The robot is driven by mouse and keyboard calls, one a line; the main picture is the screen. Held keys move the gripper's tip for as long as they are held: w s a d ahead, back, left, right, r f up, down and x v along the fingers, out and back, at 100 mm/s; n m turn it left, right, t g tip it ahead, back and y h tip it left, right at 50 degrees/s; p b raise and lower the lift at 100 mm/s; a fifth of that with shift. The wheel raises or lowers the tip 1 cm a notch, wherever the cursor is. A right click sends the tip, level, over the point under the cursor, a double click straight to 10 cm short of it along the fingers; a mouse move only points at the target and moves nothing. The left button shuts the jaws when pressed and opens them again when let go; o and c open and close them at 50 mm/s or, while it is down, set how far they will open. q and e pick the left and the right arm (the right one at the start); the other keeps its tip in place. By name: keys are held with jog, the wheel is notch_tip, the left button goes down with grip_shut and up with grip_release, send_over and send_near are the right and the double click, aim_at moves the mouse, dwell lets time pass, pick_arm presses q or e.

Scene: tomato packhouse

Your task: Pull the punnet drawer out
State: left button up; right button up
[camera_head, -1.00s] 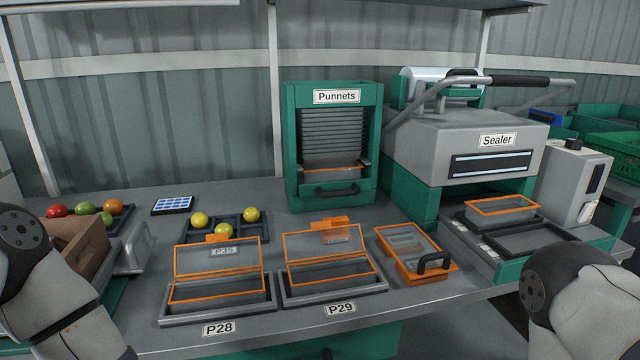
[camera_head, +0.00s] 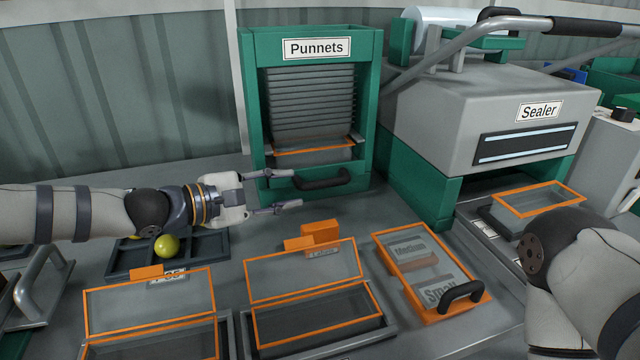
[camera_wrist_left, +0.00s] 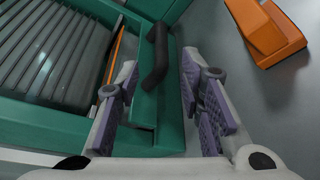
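The green punnet dispenser (camera_head: 248,105) with the "Punnets" label stands at the back, its stack of clear punnets (camera_head: 312,100) inside. The drawer at its base has a black bar handle (camera_head: 323,179), and an orange-rimmed punnet (camera_head: 315,147) sits just above it. My left gripper (camera_head: 295,189) is open and empty, reaching in from the left in front of the drawer, with its fingertips just short of the handle. In the left wrist view the black handle (camera_wrist_left: 155,57) lies ahead, roughly between the open fingers (camera_wrist_left: 160,90). My right gripper is out of view; only my right arm shows.
Two orange-rimmed open punnets (camera_head: 302,271) stand in trays at the front. An orange-framed box (camera_head: 392,240) with a black handle lies right of them. The sealer (camera_head: 500,90) stands at the right. A dark tray (camera_head: 211,245) with yellow tomatoes lies under my left arm.

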aim_at(306, 187)
pick_arm(q)
jog(key=x, duration=0.4)
jog(key=b+x, duration=0.1)
jog(key=x, duration=0.2)
jog(key=shift+f, duration=0.3)
jog(key=shift+w+d+r, duration=0.1)
jog(key=shift+w+d, duration=0.05)
jog(key=shift+w, duration=0.1)
jog(key=shift+c, duration=0.4)
grip_shut()
